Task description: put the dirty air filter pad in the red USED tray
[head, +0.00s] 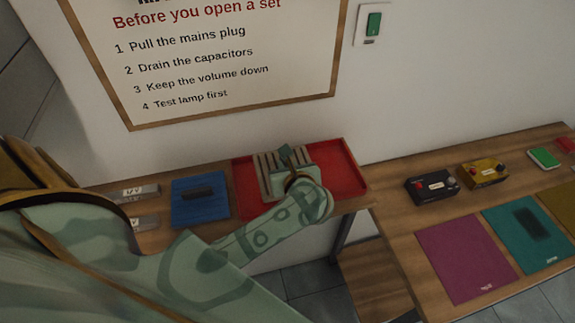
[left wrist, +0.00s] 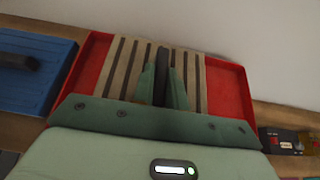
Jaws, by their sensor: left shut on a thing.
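The dirty air filter pad (head: 265,175) is beige with dark stripes. My left gripper (head: 292,158) is shut on it, and the pad is at the red tray (head: 345,170) on the wall-side bench. In the left wrist view the striped pad (left wrist: 120,70) lies within the outline of the red tray (left wrist: 228,92), with red showing on both sides. The gripper's fingers (left wrist: 162,85) close around the middle of the pad. I cannot tell whether the pad touches the tray floor. My right gripper is not in view.
A blue tray (head: 200,205) with a dark object in it stands left of the red tray. Labelled grey strips (head: 135,192) lie farther left. On the right bench are a black box (head: 432,187), a yellow box (head: 483,173), and magenta (head: 465,258) and teal (head: 522,248) mats. A wall rises behind.

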